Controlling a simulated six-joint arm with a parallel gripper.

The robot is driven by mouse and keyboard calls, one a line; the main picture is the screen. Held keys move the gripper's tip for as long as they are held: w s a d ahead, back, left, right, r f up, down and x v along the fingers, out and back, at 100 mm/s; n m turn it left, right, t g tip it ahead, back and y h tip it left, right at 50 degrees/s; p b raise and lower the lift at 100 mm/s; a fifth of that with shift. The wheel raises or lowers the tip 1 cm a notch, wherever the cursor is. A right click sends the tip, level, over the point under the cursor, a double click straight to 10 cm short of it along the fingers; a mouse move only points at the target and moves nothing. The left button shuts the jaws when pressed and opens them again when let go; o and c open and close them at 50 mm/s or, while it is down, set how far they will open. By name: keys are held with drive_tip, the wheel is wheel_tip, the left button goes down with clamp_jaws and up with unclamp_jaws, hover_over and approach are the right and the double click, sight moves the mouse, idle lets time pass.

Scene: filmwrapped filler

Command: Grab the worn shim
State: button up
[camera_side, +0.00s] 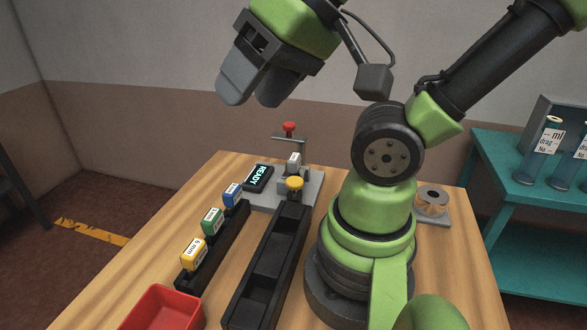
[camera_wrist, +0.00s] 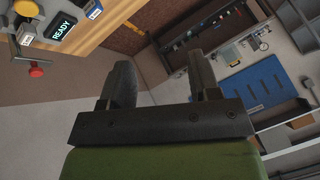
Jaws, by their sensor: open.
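A small grey block with a pale label (camera_side: 294,160) sits in the grey fixture (camera_side: 272,201) at the back of the table; it may be the worn shim, but its wear is too small to make out. A blue shim (camera_side: 232,194), a green shim (camera_side: 212,220) and a yellow shim (camera_side: 194,253) stand in the black rack (camera_side: 223,250); the yellow one's label reads "6 mm". My gripper (camera_side: 250,98) is open and empty, high above the table and fixture. In the wrist view its fingers (camera_wrist: 159,62) point away from the fixture, which shows at upper left.
The fixture has a READY display (camera_side: 258,178), a red-knobbed lever (camera_side: 289,129) and a yellow knob (camera_side: 295,183). A red bin (camera_side: 160,308) is at the front left. A long black tray (camera_side: 264,262) runs beside the rack. A teal bench (camera_side: 500,190) stands right.

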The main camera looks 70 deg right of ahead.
drive_tip(key=shift+o, duration=0.2)
drive_tip(key=m+g+h, duration=0.2)
drive_tip(key=m+g, duration=0.4)
drive_tip(key=m, duration=2.5)
approach(294, 157)
drive_tip(key=shift+m, duration=0.5)
drive_tip(key=f, duration=0.4)
drive_tip(key=shift+w+d+f, duration=0.15)
drive_tip(key=shift+d+f, duration=0.05)
drive_tip(key=shift+w+a+f, duration=0.1)
drive_tip(key=shift+w+f, duration=0.1)
drive_tip(key=shift+f, duration=1.3)
drive_tip(key=shift+w+f, duration=0.2)
drive_tip(key=shift+f, duration=1.25)
